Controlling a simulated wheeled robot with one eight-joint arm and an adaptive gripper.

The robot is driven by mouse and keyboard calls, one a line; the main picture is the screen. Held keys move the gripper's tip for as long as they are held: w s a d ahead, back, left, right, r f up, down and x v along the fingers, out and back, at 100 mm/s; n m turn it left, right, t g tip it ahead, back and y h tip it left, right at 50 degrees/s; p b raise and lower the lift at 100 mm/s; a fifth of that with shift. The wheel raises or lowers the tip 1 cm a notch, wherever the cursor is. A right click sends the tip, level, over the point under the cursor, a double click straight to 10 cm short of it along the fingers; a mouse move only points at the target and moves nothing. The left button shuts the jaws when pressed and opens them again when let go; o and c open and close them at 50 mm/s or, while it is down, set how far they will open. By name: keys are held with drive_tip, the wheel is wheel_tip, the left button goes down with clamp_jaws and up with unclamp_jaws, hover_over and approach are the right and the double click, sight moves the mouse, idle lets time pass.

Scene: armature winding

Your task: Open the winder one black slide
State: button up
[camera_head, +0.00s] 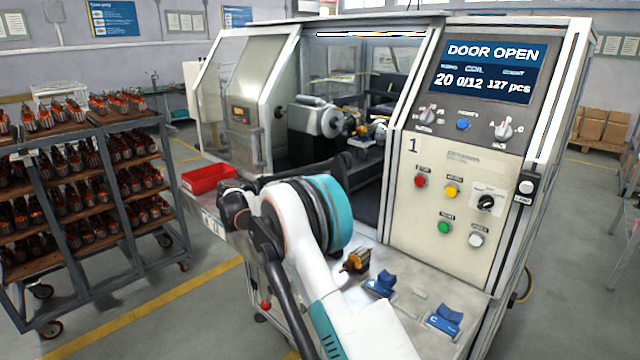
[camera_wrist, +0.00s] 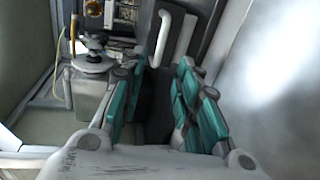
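Winder one (camera_head: 455,150) is a cream machine marked 1, and its screen (camera_head: 490,68) reads DOOR OPEN. Its front opening shows a grey chuck unit (camera_head: 318,118) inside. My gripper (camera_wrist: 157,85) has two teal-padded fingers standing apart in the wrist view, with no object visibly clamped. A dark strip (camera_wrist: 155,112) shows in the gap between them; I cannot tell whether it is the black slide or whether a finger touches it. A pale bent bar (camera_wrist: 178,42) lies just beyond the fingertips. In the head view, my arm hides part of the opening.
A red tray (camera_head: 208,178) sits left of the opening. A copper-wound armature (camera_head: 355,261) and blue holders (camera_head: 381,283) (camera_head: 444,320) are on the front ledge. A rack (camera_head: 105,130) of armatures stands at left. Floor between rack and winder is clear.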

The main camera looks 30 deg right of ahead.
drive_tip(key=b+x, duration=0.2)
drive_tip(key=x, duration=0.9)
drive_tip(key=shift+w+d+f+b, duration=0.1)
drive_tip(key=shift+d+b, duration=0.15)
drive_tip(key=shift+b, duration=0.05)
clamp_jaws()
